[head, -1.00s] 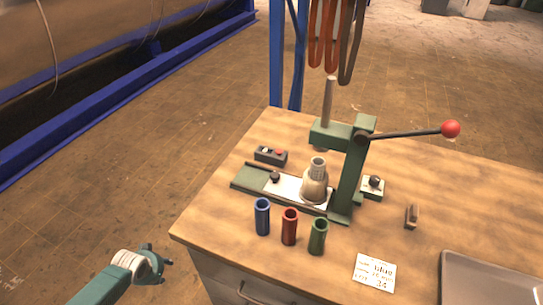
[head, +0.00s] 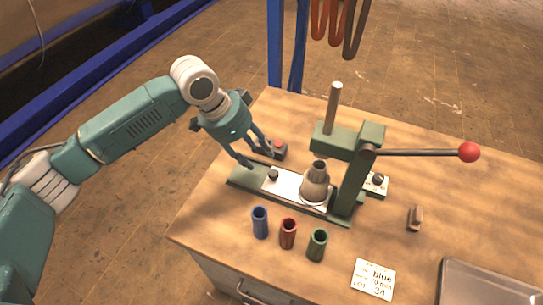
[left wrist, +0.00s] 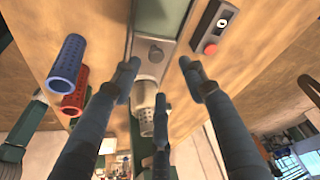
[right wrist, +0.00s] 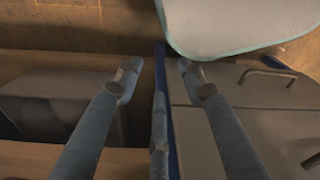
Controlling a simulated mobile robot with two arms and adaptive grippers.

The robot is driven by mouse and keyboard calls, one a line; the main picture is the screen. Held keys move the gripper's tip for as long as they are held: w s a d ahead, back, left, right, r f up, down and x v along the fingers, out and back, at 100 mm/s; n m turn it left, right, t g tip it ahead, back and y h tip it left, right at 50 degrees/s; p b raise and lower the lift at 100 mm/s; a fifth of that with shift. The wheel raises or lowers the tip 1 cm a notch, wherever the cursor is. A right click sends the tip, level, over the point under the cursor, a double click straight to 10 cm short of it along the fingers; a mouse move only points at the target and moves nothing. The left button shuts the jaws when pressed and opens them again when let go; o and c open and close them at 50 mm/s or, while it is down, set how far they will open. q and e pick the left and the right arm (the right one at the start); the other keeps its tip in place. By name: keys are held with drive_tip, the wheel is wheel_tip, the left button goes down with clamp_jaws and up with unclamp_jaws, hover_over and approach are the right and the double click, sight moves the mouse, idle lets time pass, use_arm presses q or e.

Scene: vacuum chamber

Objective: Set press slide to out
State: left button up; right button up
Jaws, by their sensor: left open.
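The press slide (head: 285,184) is a pale plate with a dark knob (head: 273,174) on the green press base (head: 246,176). A metal fixture (head: 315,184) stands on the plate's right part, close to the green press frame (head: 349,180). My left gripper (head: 258,160) is open and empty above the slide's left end, near the knob.
A dark control box with a red button (head: 279,148) is close behind my left gripper. Blue (head: 260,222), red (head: 288,233) and green (head: 317,244) sleeves stand in front. The press lever has a red ball (head: 469,152). A card (head: 373,279) and tray (head: 480,285) lie at front right.

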use_arm(q)
drive_tip(key=p, duration=0.2)
hover_over(273, 173)
drive_tip(key=s+a, duration=0.1)
drive_tip(key=a, duration=0.1)
drive_tip(key=f, duration=0.5)
drive_tip(key=shift+s, duration=0.2)
drive_tip(key=x, duration=0.3)
drive_tip(key=shift+w, duration=0.2)
drive_tip(key=shift+w+d+f, duration=0.2)
drive_tip(key=shift+f, duration=0.45)
drive_tip(key=shift+s+f, duration=0.1)
drive_tip(key=shift+c, duration=0.5)
clamp_jaws()
use_arm(e)
drive_tip(key=s+r, duration=0.2)
drive_tip(key=shift+s+d+r, duration=0.1)
drive_tip(key=shift+s+r, duration=0.15)
drive_tip(key=shift+s, duration=0.1)
